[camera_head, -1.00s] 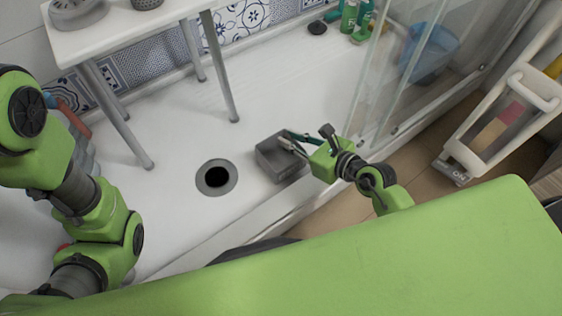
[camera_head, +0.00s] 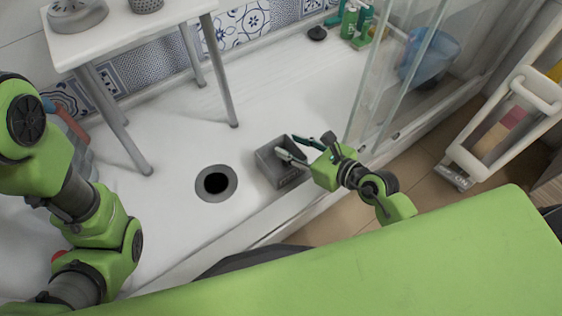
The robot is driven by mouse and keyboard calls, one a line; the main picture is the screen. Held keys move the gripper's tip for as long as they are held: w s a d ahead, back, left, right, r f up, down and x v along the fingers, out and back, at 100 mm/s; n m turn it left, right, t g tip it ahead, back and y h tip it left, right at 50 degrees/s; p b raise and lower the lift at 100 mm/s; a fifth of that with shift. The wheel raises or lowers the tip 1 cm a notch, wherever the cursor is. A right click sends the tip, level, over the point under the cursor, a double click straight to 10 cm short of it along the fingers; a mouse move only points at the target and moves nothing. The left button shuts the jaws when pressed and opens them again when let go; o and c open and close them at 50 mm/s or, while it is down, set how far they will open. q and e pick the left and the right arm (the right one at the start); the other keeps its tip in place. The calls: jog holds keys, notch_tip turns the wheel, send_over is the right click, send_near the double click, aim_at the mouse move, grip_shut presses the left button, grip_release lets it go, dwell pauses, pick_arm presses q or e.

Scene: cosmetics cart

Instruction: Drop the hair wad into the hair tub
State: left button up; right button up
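The hair tub is a small grey open-topped box (camera_head: 283,176) on the white shower floor, near the floor's front edge. My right gripper (camera_head: 286,145) is over the tub's upper right side, with its fingers pointing left. The two fingers are spread apart, with a gap between them and nothing visible in it. I cannot make out the hair wad; the tub's inside is dark and partly covered by the fingers. My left arm stands at the left edge, and its gripper is not in view.
A round drain hole (camera_head: 216,183) lies left of the tub. A white stool (camera_head: 135,35) stands behind it. Glass panels (camera_head: 400,90) rise to the right. Green bottles (camera_head: 356,20) and a dark stopper (camera_head: 317,33) are at the back. A white caddy (camera_head: 500,120) stands far right.

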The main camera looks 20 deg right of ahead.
jog(key=v, duration=1.1)
jog(key=shift+d, duration=0.2)
jog(key=shift+s, duration=0.15)
